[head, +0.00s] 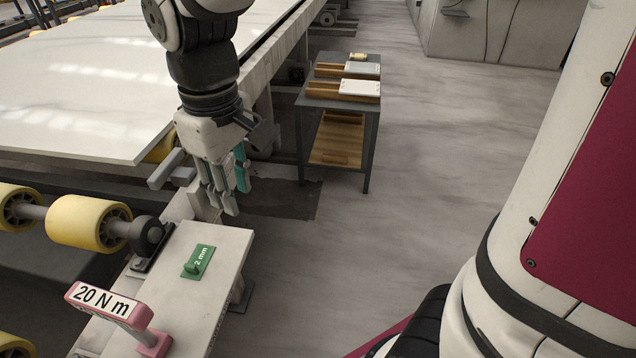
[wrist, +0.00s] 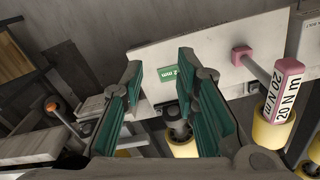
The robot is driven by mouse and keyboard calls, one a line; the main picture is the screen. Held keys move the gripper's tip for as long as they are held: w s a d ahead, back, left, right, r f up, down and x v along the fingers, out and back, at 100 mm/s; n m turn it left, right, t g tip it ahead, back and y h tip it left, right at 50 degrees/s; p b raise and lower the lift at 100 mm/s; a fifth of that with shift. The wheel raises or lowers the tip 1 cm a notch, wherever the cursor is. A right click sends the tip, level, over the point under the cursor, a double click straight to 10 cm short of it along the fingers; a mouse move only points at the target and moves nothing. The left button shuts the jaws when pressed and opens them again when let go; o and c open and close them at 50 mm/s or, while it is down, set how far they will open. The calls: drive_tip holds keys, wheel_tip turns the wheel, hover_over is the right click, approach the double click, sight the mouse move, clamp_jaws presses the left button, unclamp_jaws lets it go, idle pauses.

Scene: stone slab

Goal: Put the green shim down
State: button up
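The green shim (head: 198,261), marked "2 mm", lies on the pale ledge (head: 215,246) beside the rollers. My gripper (head: 232,200) is above and beyond it in the head view, fingers pointing down, apart from it. In the wrist view the fingers (wrist: 160,62) are spread with nothing held between them. There the shim (wrist: 168,79) shows in the gap between them, farther off on the ledge, partly hidden by the right finger.
A pink-ended "20 N m" tool (head: 112,306) stands on the ledge near the shim. Yellow rollers (head: 85,222) run along the left. A big white slab (head: 85,85) lies behind.

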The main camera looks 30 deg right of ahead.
drive_tip(key=s+d+r+m, duration=0.1)
drive_tip(key=s+d+m, duration=0.2)
drive_tip(key=s+d, duration=0.3)
drive_tip(key=s+d+r+m+t, duration=0.1)
drive_tip(key=s+d+m, duration=0.3)
drive_tip(key=s, duration=1)
drive_tip(key=shift+d+r, duration=0.65)
drive_tip(key=shift+d, duration=0.25)
wheel_tip(320, 180, up, 16)
drive_tip(key=t+p, duration=0.2)
drive_tip(key=p, duration=1.2)
drive_tip(key=shift+t+p, duration=0.3)
drive_tip(key=shift+t, duration=0.1)
